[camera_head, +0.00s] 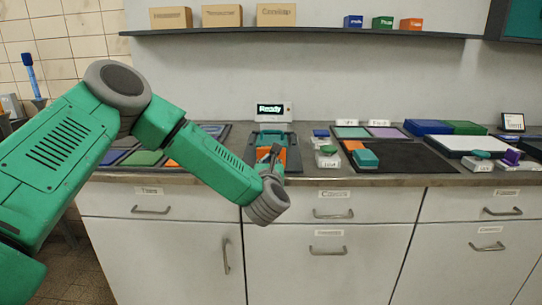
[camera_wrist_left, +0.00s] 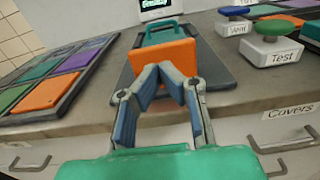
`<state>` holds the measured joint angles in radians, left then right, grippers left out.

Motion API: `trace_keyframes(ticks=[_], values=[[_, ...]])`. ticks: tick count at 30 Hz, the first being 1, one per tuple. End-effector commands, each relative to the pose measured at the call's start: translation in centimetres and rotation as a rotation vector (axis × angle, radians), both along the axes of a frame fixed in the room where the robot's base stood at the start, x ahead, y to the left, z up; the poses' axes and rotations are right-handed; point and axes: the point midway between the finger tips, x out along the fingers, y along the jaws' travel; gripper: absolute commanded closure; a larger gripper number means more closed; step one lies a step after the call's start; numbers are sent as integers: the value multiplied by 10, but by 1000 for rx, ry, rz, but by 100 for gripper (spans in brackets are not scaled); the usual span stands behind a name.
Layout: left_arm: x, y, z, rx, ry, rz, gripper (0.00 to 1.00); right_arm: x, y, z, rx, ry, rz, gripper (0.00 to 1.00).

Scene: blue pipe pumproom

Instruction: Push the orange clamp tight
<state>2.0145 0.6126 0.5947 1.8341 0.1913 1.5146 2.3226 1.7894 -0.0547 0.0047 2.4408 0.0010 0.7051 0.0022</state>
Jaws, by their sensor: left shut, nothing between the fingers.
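The orange clamp (camera_wrist_left: 152,54) is a block with an upright front face on a dark grey board (camera_wrist_left: 213,68), with a teal handle-like part (camera_wrist_left: 158,31) behind it. In the head view the clamp (camera_head: 264,155) is partly hidden behind my left gripper (camera_head: 275,152). In the left wrist view my left gripper (camera_wrist_left: 170,68) has its fingertips together, empty, in front of the lower right part of the orange face. I cannot tell whether the tips touch it. My right gripper is not in view.
A small display (camera_head: 273,111) reading "Ready" stands behind the board. Left is a tray of coloured tiles (camera_wrist_left: 47,92). Right are a green "Test" button (camera_wrist_left: 274,27) and a blue "Vent" button (camera_wrist_left: 233,11). The counter's front edge and drawers lie below.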

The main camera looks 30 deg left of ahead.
Motion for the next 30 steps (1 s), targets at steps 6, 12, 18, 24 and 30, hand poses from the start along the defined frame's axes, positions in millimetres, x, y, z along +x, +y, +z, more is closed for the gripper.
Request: trace_keyframes(ticks=[6, 12, 18, 24, 30], values=[[29, 18, -1, 1, -1, 1, 100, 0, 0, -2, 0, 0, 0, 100], [38, 23, -1, -1, 1, -1, 100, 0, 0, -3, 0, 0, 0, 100], [39, 24, -1, -1, 1, -1, 100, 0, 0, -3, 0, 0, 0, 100], [42, 26, -2, -1, -1, 1, 100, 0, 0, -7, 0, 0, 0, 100], [63, 41, -6, -2, -3, 4, 100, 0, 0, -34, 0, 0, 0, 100]])
